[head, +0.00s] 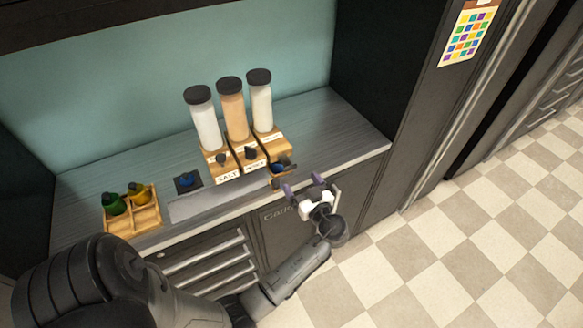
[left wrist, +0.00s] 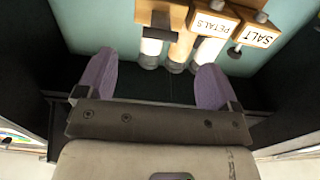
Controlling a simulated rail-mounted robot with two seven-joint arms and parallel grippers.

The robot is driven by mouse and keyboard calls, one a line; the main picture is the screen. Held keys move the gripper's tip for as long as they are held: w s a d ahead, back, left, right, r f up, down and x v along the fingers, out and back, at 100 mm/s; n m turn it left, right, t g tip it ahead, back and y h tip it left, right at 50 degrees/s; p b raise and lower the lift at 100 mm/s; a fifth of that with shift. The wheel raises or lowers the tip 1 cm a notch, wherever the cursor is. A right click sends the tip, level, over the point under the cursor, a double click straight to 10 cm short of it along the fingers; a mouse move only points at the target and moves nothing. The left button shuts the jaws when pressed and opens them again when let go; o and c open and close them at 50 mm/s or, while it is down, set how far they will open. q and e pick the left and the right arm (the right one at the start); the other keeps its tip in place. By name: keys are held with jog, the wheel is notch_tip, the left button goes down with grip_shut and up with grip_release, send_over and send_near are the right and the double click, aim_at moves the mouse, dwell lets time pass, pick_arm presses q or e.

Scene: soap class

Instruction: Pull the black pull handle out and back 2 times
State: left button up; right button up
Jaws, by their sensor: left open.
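Three wooden dispensers stand in a row on the counter, each with a tall black-capped tube. The salt dispenser (head: 227,176) is leftmost, the petals dispenser (head: 253,163) is in the middle, and the third dispenser (head: 272,139) is on the right. Black pull handles show on the salt front (head: 222,158) and petals front (head: 250,154). A dark part (left wrist: 160,22) shows at the third dispenser's front in the left wrist view; its exact shape is unclear. My left gripper (head: 303,188) is open and empty, in front of the third dispenser and apart from it. My right gripper is not in view.
A small blue item (head: 277,169) in a dark holder sits at the third dispenser's front. A dark square tray (head: 187,183) with a blue piece lies left of the dispensers. A wooden rack (head: 146,218) holds green and yellow bottles. Floor in front is clear.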

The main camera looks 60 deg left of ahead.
aim_at(291, 169)
pick_arm(q)
jog(key=a+p, duration=0.1)
jog(key=a, duration=0.4)
jog(key=shift+w+a, duration=0.1)
jog(key=shift+a, duration=0.7)
